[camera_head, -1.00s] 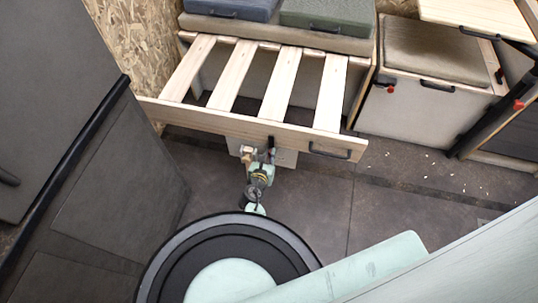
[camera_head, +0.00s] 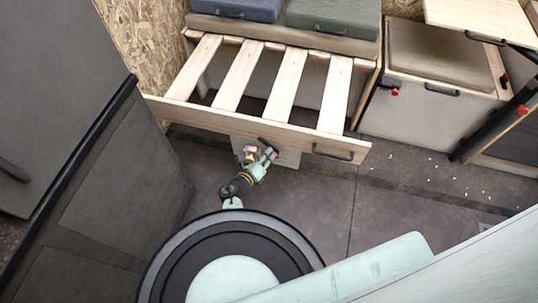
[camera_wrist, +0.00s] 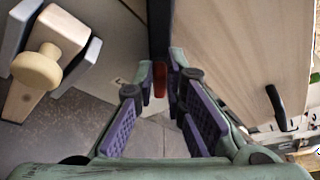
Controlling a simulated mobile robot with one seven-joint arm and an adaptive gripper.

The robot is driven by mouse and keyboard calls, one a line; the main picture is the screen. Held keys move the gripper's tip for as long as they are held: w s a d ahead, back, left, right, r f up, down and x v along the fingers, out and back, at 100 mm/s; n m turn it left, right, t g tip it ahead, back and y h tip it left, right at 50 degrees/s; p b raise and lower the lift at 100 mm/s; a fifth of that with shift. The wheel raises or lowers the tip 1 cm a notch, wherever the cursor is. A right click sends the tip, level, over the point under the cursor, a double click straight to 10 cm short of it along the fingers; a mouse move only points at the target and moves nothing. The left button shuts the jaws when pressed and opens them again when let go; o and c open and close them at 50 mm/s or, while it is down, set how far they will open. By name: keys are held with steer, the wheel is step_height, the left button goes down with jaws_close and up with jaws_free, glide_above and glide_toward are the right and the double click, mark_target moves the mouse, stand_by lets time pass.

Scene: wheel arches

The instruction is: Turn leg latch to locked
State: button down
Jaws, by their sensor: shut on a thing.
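The leg latch shows as a dark bar (camera_wrist: 158,28) with an orange-red end in the wrist view, running down between my fingertips. In the head view it is a small dark bar (camera_head: 267,143) just under the front rail of the slatted bench, slanting down to the right. My gripper (camera_wrist: 161,78) has green fingers with purple pads, closed around the latch's end. In the head view my gripper (camera_head: 268,155) is at the lower end of the bar, partly hiding it. A wooden block with a round knob (camera_wrist: 37,66) stands at the left in the wrist view, apart from my fingers.
The slatted pull-out bench (camera_head: 240,122) hangs over my gripper, with a black handle (camera_head: 333,153) on its rail. A dark grey cabinet (camera_head: 120,190) stands at the left. A cushioned box (camera_head: 425,112) is at the back right. The floor (camera_head: 400,195) at right is mostly clear.

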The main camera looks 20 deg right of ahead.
steer(key=n+h+b, duration=0.1)
steer(key=n, duration=0.1)
steer(key=f+n+h, duration=0.1)
steer(key=n, duration=0.1)
steer(key=n+h+b, duration=0.1)
steer(key=n, duration=0.1)
steer(key=shift+w+a+f+b, duration=0.15)
steer(key=shift+a+f+b, duration=0.05)
steer(key=shift+f+b, duration=0.15)
steer(key=shift+n, duration=0.4)
steer(key=c, duration=1.6)
jaws_free()
steer(key=shift+c, duration=0.2)
steer(key=shift+r, duration=5)
